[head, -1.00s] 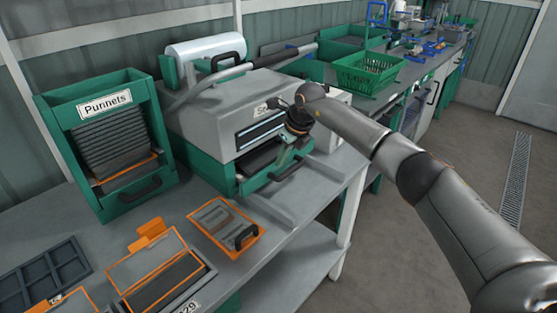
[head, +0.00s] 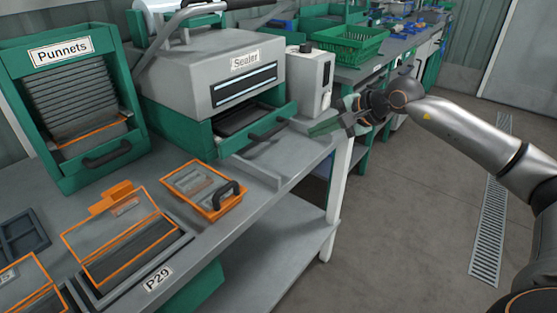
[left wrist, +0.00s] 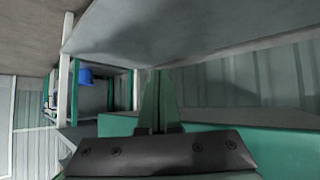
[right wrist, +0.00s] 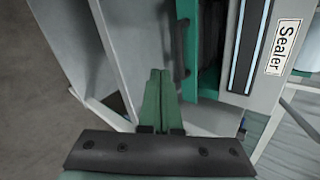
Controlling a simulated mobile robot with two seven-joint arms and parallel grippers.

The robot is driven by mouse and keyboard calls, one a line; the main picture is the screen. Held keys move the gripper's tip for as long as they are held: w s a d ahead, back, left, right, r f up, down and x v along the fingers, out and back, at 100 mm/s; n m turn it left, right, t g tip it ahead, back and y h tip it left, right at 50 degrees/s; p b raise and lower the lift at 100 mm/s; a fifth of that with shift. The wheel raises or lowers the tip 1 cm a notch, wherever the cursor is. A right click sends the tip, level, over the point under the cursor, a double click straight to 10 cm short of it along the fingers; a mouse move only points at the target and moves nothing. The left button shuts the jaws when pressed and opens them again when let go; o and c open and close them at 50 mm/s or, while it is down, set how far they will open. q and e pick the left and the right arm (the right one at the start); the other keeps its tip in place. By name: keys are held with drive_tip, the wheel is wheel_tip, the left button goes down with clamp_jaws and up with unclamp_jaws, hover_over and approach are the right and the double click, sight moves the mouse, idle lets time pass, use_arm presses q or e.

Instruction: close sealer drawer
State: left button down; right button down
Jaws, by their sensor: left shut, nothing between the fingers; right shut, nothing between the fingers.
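The sealer (head: 205,85) is a grey machine with a label, standing on the bench. Its green drawer (head: 228,145) sticks out at the front, with a dark inside showing and a black handle (head: 270,130). My right gripper (head: 314,130) is shut and empty, to the right of the drawer and apart from the handle. In the right wrist view its green fingers (right wrist: 157,75) point up beside the drawer's front (right wrist: 187,75) and handle (right wrist: 178,45). My left gripper is outside the head view; its shut, empty fingers (left wrist: 155,75) show in the left wrist view.
A white box-shaped device (head: 311,78) stands right of the sealer. The Punnets holder (head: 75,175) is at the left. Open floor (head: 415,190) is at the right.

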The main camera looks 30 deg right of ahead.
drive_tip(key=w+a+f+n, duration=0.1)
drive_tip(key=f, duration=0.1)
drive_tip(key=w+a+f+n, duration=0.1)
drive_tip(key=w+f, duration=0.1)
drive_tip(key=w+a+f, duration=0.2)
drive_tip(key=shift+w+a+n+b, duration=0.1)
drive_tip(key=shift+w+n+b, duration=0.1)
drive_tip(key=shift+n+b, duration=0.2)
drive_tip(key=shift+w+a+r+t, duration=0.15)
drive_tip(key=shift+w+a, duration=0.05)
drive_tip(key=shift+w, duration=0.35)
drive_tip(key=shift+w+a+r+t, duration=0.1)
drive_tip(key=shift+w+a+t, duration=0.1)
drive_tip(key=shift+w, duration=0.3)
drive_tip(key=shift+w+a+r, duration=0.1)
drive_tip(key=shift+w+a, duration=0.05)
drive_tip(key=shift+w, duration=0.4)
drive_tip(key=shift+w+a, duration=0.1)
drive_tip(key=shift+w, duration=0.05)
use_arm(q)
drive_tip(key=f, duration=0.1)
drive_tip(key=s+f, duration=0.1)
drive_tip(key=f, duration=0.1)
drive_tip(key=shift+s+d+g, duration=0.15)
drive_tip(key=shift+g, duration=0.25)
drive_tip(key=shift+r, duration=0.1)
